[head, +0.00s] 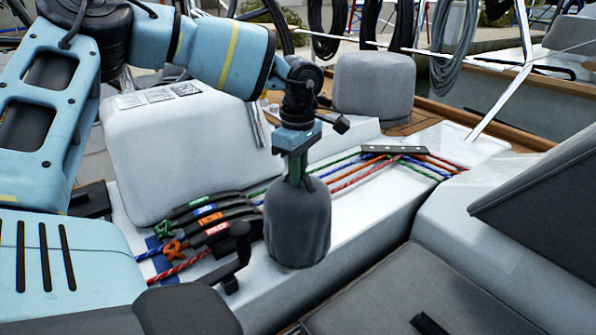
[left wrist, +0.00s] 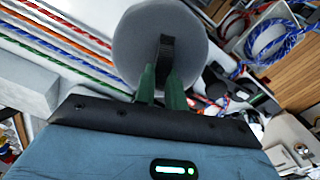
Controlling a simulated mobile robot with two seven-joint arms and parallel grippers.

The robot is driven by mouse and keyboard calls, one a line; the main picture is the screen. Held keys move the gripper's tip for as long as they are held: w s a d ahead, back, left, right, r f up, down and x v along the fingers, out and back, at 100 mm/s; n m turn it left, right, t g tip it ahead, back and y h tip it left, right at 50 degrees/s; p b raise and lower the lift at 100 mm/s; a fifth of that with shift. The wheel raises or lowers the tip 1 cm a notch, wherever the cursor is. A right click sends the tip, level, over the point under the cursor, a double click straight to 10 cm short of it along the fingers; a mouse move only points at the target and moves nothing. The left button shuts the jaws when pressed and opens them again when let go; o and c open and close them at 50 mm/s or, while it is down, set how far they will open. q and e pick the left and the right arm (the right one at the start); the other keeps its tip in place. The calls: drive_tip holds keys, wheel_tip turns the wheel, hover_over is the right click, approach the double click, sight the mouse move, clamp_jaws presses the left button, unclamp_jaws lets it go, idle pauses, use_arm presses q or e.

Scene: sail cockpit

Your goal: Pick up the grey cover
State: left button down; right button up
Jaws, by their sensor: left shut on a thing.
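The grey cover (head: 297,227) is a dark grey, rounded, bucket-shaped piece, hanging in front of the white cockpit coaming in the head view. My left gripper (head: 295,172) is directly above it, pointing down, with its green fingers shut on the cover's top. In the left wrist view the cover (left wrist: 168,45) shows as a round grey disc with a dark strap across it. The green fingertips (left wrist: 163,80) close on that strap. The cover's underside is hidden. My right gripper is not in view.
Rope clutches (head: 208,217) with coloured labels and a black winch handle (head: 236,255) lie just left of the cover. Coloured ropes (head: 375,168) run behind it to a black organiser. Another grey cover (head: 373,84) stands farther back. A grey cushion (head: 420,290) lies at lower right.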

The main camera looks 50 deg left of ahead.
use_arm(q)
drive_tip(key=shift+r+p, duration=0.85)
drive_tip(key=shift+r, duration=1.55)
